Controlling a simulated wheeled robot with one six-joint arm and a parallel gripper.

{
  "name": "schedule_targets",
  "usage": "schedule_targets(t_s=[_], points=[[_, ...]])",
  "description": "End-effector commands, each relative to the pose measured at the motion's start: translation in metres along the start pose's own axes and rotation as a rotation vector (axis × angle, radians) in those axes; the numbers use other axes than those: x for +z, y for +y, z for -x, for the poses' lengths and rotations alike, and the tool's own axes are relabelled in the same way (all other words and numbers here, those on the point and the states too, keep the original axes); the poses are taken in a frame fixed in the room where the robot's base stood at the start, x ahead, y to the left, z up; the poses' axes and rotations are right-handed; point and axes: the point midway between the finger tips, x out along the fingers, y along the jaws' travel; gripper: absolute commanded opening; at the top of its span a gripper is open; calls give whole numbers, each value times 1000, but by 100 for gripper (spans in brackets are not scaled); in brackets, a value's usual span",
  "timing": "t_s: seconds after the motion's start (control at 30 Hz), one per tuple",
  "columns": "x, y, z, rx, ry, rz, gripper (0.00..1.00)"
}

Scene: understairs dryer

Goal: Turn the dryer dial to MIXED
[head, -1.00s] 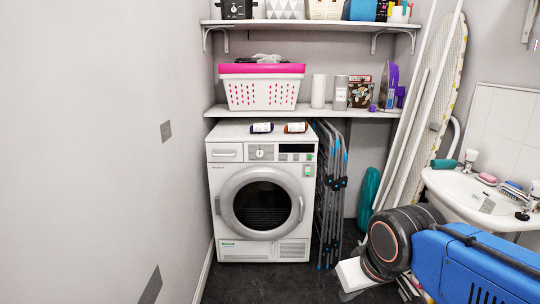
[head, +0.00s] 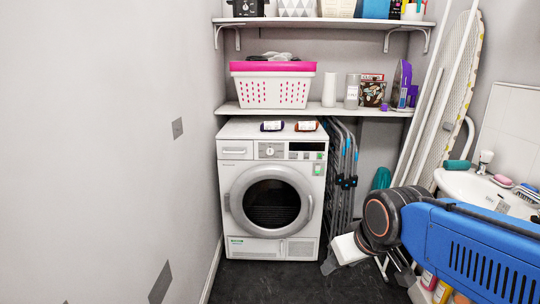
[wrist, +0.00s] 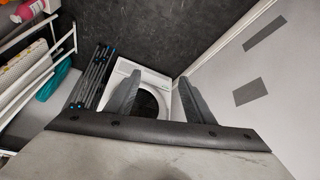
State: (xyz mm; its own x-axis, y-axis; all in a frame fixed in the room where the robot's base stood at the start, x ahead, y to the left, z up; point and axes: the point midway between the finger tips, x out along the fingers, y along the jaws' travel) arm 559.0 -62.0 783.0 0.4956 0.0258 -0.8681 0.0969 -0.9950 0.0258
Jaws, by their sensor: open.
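The white dryer (head: 230,170) stands against the back wall under a shelf, its round door shut. Its dial (head: 269,149) is a small round knob on the top panel, between the drawer front and a dark display; its setting is too small to read. In the wrist view the dryer (wrist: 159,80) shows partly, upside down, behind my fingers, and the dial cannot be made out. My gripper (wrist: 155,95) is open and empty, its two dark fingers apart, well short of the dryer.
A folded drying rack (head: 341,170) stands close at the dryer's right. A sink (head: 470,184) is at the right. A shelf (head: 320,111) with a pink-rimmed basket (head: 270,90) hangs above. The dark floor in front is clear.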

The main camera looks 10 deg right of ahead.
Motion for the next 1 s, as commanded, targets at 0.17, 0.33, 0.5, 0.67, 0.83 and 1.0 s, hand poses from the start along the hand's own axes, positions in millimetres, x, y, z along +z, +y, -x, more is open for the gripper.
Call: schedule_targets(t_s=[0.17, 0.33, 0.5, 0.67, 0.83, 1.0], points=[[-74, 0, -22, -6, 107, 94, 48], [-142, 0, -44, 5, 215, 179, 48], [-207, 1, -69, 32, 319, 262, 48], [-265, 4, -95, 73, 414, 334, 48], [-321, 7, -124, 132, 509, 406, 48], [-372, 11, -156, 208, 597, 477, 48]])
